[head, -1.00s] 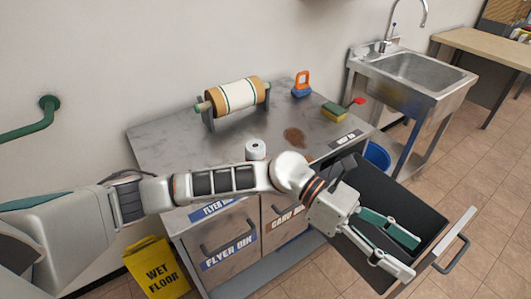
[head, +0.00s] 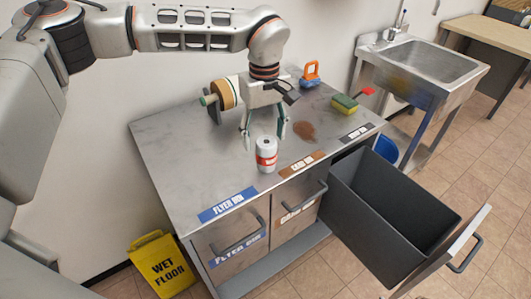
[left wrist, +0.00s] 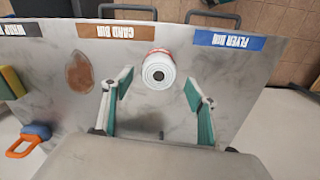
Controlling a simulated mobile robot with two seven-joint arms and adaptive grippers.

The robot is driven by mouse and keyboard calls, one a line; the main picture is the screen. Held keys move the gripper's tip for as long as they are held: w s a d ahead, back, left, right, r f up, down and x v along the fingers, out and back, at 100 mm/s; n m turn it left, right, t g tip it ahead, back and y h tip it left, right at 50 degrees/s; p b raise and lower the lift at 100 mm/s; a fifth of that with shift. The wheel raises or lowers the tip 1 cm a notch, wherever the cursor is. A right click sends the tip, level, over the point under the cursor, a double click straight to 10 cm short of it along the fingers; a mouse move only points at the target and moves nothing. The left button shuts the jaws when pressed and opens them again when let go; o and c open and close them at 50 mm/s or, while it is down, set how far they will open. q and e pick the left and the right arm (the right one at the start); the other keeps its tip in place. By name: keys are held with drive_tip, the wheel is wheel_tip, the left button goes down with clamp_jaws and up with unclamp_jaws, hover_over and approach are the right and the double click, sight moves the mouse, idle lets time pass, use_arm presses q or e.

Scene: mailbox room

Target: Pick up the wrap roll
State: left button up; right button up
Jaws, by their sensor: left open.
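The wrap roll (head: 266,157), a small white roll with a red band, stands upright on the metal counter (head: 185,150) near its front edge. My left gripper (head: 263,138) is above the counter, pointing down, just behind the roll. Its fingers are open and empty. In the left wrist view, the wrap roll (left wrist: 158,72) is seen from above, just past the gap between the open fingertips (left wrist: 158,85), apart from both. My right gripper is in neither view.
A larger roll on a stand (head: 222,95) is partly hidden behind my left arm. A blue-orange tool (head: 310,75), a sponge (head: 345,104) and a brown stain (head: 304,131) are at the right. An open drawer (head: 385,210) juts out front right. A wet-floor sign (head: 163,265) stands left.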

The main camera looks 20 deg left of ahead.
sight(266, 155)
use_arm(q)
drive_tip(key=f, duration=0.6)
drive_tip(key=shift+s+d+f, duration=0.15)
drive_tip(key=shift+d+f, duration=0.2)
drive_tip(key=c, duration=1)
